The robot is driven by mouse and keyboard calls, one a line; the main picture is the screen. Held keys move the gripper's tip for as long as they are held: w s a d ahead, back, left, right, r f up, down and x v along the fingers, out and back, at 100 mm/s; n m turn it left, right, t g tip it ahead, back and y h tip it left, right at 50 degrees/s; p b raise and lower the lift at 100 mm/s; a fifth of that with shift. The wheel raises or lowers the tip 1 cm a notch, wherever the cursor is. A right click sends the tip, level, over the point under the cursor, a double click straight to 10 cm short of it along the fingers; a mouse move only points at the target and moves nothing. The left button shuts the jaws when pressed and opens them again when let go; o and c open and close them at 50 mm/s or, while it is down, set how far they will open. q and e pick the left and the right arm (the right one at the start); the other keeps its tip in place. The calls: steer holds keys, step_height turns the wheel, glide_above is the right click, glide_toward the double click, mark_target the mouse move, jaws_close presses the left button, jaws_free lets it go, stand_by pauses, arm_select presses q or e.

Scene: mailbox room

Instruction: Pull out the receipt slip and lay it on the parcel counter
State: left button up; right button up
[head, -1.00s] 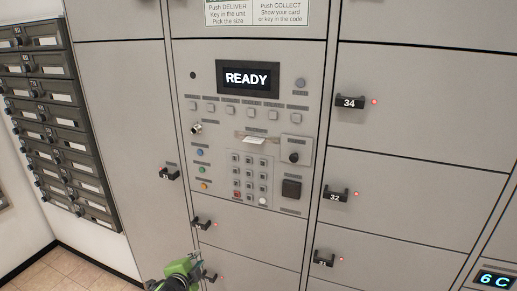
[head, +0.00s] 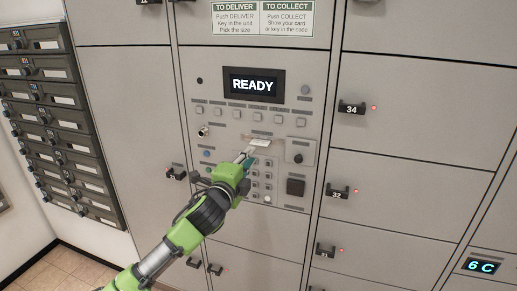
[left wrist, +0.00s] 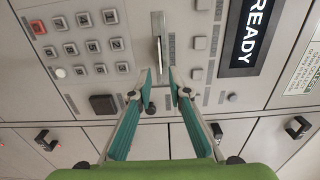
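The white receipt slip (head: 260,142) sticks out of a slot in the locker control panel, below the READY screen and above the keypad. In the left wrist view the slip (left wrist: 159,46) shows nearly edge-on as a thin pale strip. My left gripper (head: 248,156) is just below and left of the slip in the head view. In the left wrist view the left gripper (left wrist: 160,72) is open, with a narrow gap between its teal fingers. The slip lies just beyond that gap, and no contact shows. My right gripper is not in view. No parcel counter can be made out.
The READY screen (head: 253,84) is above the slot, and the keypad (head: 262,178) is partly behind my left gripper. A knob (head: 298,158) sits right of the slot. Locker doors with black handles (head: 337,191) surround the panel. Grey mailboxes (head: 57,118) line the left wall.

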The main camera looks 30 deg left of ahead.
arm_select(q)
steer(key=shift+b+x, duration=0.3)
steer(key=shift+x, duration=4.5)
jaws_close()
steer(key=shift+s+d, duration=0.1)
steer(key=shift+s+p, duration=0.5)
steer(key=shift+s, duration=1.45)
glide_toward(259, 144)
steer(key=shift+w+a+f+p, duration=0.1)
steer(key=shift+w+a+p, duration=0.2)
steer(key=shift+w+p, duration=0.25)
steer(key=shift+d, duration=0.1)
